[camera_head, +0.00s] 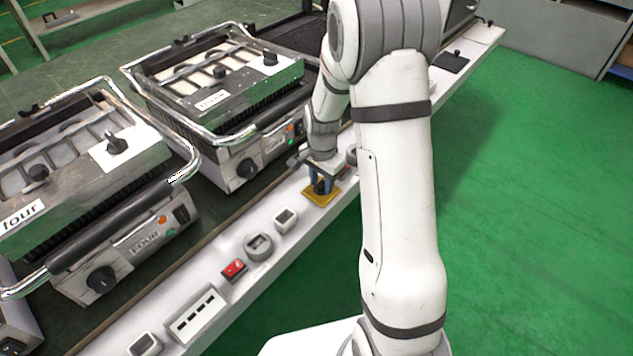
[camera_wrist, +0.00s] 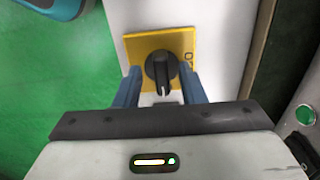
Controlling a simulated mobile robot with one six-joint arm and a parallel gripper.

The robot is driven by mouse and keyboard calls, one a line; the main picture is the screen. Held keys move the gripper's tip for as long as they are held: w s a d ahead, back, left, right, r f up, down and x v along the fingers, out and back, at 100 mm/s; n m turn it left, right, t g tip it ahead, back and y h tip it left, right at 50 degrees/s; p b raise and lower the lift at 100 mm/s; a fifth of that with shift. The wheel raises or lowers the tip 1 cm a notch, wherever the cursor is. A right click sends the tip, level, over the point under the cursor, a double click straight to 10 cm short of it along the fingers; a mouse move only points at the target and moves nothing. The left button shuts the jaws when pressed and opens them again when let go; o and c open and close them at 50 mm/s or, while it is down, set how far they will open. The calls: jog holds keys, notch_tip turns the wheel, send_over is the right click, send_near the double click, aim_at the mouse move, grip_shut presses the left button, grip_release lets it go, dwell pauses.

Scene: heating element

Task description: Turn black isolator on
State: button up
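The black isolator is a black rotary knob (camera_wrist: 161,67) on a square yellow plate (camera_wrist: 178,43), fixed on the white ledge. In the wrist view the knob's grip bar points down the picture, toward my gripper's body, with a pale mark at its end. My gripper (camera_wrist: 161,85) has its two blue fingers apart, one on each side of the knob, with gaps to the grip bar. In the head view the yellow plate (camera_head: 321,198) shows beneath my gripper (camera_head: 320,186), and the knob is mostly hidden by the fingers.
Along the ledge (camera_head: 225,262) sit a red switch (camera_head: 234,269), a grey round socket (camera_head: 258,246), a small white switch (camera_head: 285,219) and a socket strip (camera_head: 197,316). Contact grills (camera_head: 215,95) stand left of the ledge. Green floor (camera_head: 530,220) lies open on the right.

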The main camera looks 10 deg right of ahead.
aim_at(321, 183)
notch_tip(321, 183, up, 8)
jog(key=shift+f+p, duration=0.1)
jog(key=shift+p, duration=0.75)
